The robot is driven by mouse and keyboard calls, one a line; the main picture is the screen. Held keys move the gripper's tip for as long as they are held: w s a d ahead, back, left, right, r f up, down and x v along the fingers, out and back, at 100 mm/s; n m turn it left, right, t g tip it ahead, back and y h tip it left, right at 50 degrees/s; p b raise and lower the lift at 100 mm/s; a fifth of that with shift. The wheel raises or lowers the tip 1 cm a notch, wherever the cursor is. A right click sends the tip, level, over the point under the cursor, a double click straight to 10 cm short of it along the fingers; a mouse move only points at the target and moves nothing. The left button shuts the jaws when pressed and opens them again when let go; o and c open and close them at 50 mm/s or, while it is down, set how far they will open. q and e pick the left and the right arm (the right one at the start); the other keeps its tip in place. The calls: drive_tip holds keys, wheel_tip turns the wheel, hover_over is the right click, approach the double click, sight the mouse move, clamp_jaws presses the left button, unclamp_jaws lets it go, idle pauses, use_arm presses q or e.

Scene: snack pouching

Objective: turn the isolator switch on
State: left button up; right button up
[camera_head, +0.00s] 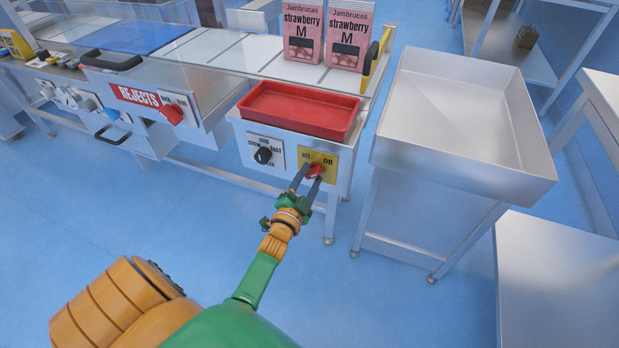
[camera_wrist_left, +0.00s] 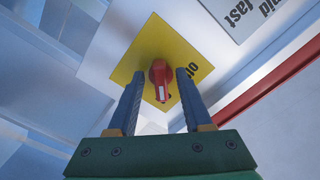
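The isolator switch is a red rotary handle (camera_head: 315,170) on a yellow plate (camera_head: 327,159) marked "off" and "on". It sits on the front of the machine under the red tray. In the left wrist view the red handle (camera_wrist_left: 160,76) with a pale stripe stands between my fingers, on the yellow plate (camera_wrist_left: 187,62). My left gripper (camera_head: 308,178) is at the switch with its fingers apart, one on each side of the handle. In the left wrist view my left gripper (camera_wrist_left: 160,92) shows a gap on both sides of the handle. My right gripper is not in view.
A black knob (camera_head: 263,155) on a white plate is left of the switch. The red tray (camera_head: 300,108) is above it. Two pink strawberry pouches (camera_head: 325,40) stand behind. A red REJECTS-panel knob (camera_head: 172,115) is further left. A metal tray table (camera_head: 455,170) stands right.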

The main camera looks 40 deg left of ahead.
use_arm(q)
drive_tip(key=p+v, duration=0.1)
drive_tip(key=v, duration=0.6)
drive_tip(key=shift+s, duration=0.1)
